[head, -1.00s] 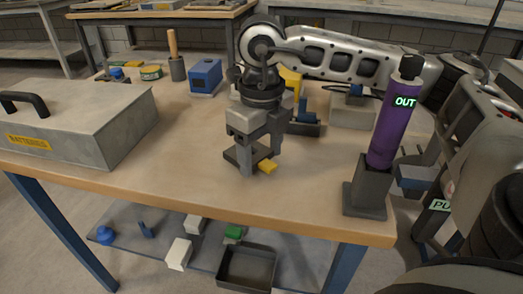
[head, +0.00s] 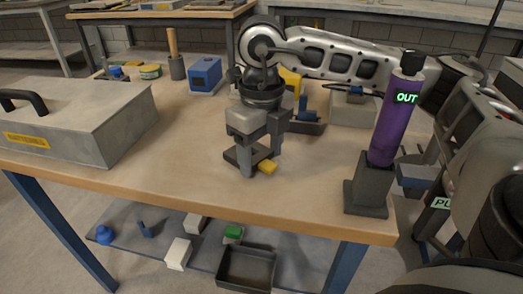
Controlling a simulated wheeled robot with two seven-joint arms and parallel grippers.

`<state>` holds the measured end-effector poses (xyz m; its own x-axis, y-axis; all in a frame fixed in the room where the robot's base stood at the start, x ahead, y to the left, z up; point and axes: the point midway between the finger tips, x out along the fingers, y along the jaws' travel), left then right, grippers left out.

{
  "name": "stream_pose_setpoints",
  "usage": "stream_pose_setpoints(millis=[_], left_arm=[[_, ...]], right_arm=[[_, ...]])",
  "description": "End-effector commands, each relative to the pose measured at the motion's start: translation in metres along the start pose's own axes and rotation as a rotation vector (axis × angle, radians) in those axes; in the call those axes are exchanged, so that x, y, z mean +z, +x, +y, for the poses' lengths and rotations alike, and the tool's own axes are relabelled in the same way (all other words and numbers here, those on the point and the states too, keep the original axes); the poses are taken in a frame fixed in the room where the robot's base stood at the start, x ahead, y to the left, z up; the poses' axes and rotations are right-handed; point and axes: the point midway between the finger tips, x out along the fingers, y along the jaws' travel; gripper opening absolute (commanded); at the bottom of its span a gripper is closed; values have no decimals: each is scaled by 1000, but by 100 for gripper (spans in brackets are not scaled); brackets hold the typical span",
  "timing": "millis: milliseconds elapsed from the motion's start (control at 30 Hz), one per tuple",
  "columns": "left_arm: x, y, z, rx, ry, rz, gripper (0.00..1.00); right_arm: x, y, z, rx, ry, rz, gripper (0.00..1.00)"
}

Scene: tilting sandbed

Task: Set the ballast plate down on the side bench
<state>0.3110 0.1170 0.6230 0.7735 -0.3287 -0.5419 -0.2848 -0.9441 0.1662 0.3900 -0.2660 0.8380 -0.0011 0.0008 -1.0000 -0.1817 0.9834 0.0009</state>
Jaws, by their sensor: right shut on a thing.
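My right gripper (head: 258,146) points down over the wooden-topped bench (head: 180,165), near its middle. It is shut on a small dark plate with a yellow tab, which I take as the ballast plate (head: 240,157). The plate looks about level, at or just above the wood. I cannot tell whether it touches. The fingers hide part of it. I cannot tell for sure that this bench is the side bench. My left gripper is not in view.
A grey batteries case (head: 90,118) stands at the left. A purple cylinder marked OUT (head: 396,125) stands in a dark holder (head: 368,188) at the right front corner. A blue box (head: 205,75) is behind. The wood in front of my gripper is clear.

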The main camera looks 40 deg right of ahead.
Motion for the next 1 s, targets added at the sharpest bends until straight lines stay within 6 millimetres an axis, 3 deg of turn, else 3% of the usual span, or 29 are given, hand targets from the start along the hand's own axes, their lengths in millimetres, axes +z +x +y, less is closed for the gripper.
stream_pose_setpoints(millis=[533,567,633,833,900,1000], left_arm=[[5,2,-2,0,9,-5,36],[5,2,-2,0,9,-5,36],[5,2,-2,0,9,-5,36],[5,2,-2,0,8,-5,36],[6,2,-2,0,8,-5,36],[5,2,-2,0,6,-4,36]], right_arm=[[1,3,0,0,0,-3,38],[1,3,0,0,0,-3,70],[1,3,0,0,0,-3,87],[0,3,0,0,0,-2,87],[0,4,0,0,0,1,100],[0,4,0,0,0,1,100]])
